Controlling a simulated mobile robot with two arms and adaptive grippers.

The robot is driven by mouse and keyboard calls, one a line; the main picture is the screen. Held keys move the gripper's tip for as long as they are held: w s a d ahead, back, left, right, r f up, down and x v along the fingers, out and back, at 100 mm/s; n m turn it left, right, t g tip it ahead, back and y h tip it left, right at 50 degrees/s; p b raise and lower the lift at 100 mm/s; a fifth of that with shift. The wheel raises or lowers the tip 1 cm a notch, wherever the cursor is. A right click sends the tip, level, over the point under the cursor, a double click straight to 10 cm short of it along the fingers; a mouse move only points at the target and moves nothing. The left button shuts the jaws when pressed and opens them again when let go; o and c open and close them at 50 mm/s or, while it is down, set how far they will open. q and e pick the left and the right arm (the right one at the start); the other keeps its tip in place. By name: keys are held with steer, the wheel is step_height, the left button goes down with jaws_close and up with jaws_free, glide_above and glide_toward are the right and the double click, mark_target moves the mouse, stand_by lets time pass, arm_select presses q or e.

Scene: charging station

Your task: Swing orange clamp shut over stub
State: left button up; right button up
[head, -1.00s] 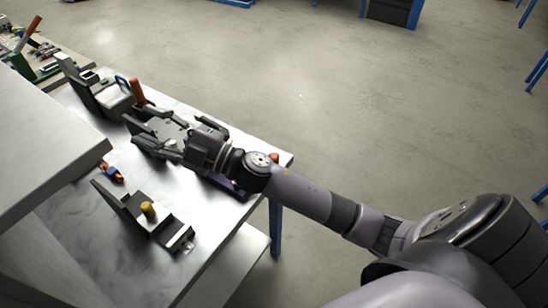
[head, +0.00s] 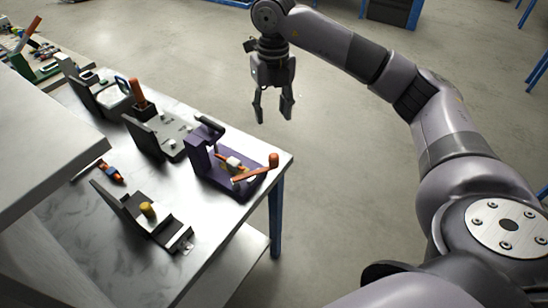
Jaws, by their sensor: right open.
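The orange clamp (head: 252,176) is a thin orange lever with a round knob (head: 273,160) at its right end, on a purple fixture (head: 203,168) near the table's right corner. The lever lies low and points right. A small whitish piece, perhaps the stub (head: 233,162), shows beside the lever; I cannot tell whether the clamp covers it. My right gripper (head: 273,108) hangs open and empty, fingers down, beyond the table's far edge and above the purple fixture in the picture. It touches nothing. My left gripper is not in view.
A grey fixture (head: 150,138) stands left of the purple one. An orange-handled piece (head: 138,92) stands behind it. A dark fixture with a yellow knob (head: 147,209) is in front. A white panel (head: 40,130) covers the left side.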

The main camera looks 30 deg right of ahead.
mark_target(274, 155)
step_height(274, 155, down, 17)
steer(key=p, duration=0.3)
steer(key=shift+d+f, duration=0.15)
jaws_close()
stand_by(0.6)
stand_by(0.3)
